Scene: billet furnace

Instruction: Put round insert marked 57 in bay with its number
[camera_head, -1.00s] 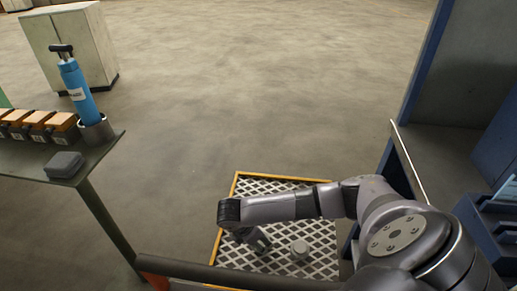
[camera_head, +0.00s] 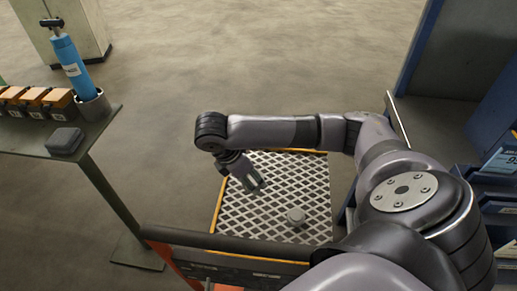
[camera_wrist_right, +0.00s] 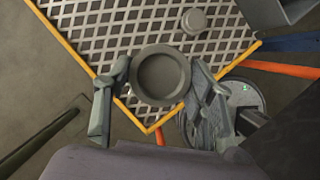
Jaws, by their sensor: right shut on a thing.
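My right gripper (camera_head: 251,180) is over the mesh-topped platform (camera_head: 318,175), pointing down. In the right wrist view, its two fingers (camera_wrist_right: 154,82) are shut on a round grey insert (camera_wrist_right: 160,76) with a raised rim, one finger on each side. No number can be read on it. A second small round grey piece (camera_head: 296,215) lies on the mesh, apart from the gripper; it also shows in the right wrist view (camera_wrist_right: 194,20). My left gripper is out of view.
A blue rack (camera_head: 490,183) with a partly cut-off label stands at the right. A dark table (camera_head: 25,150) at the left holds orange-topped blocks (camera_head: 58,99), a blue cylinder (camera_head: 73,66) and a dark grey block (camera_head: 64,141). Open floor lies beyond.

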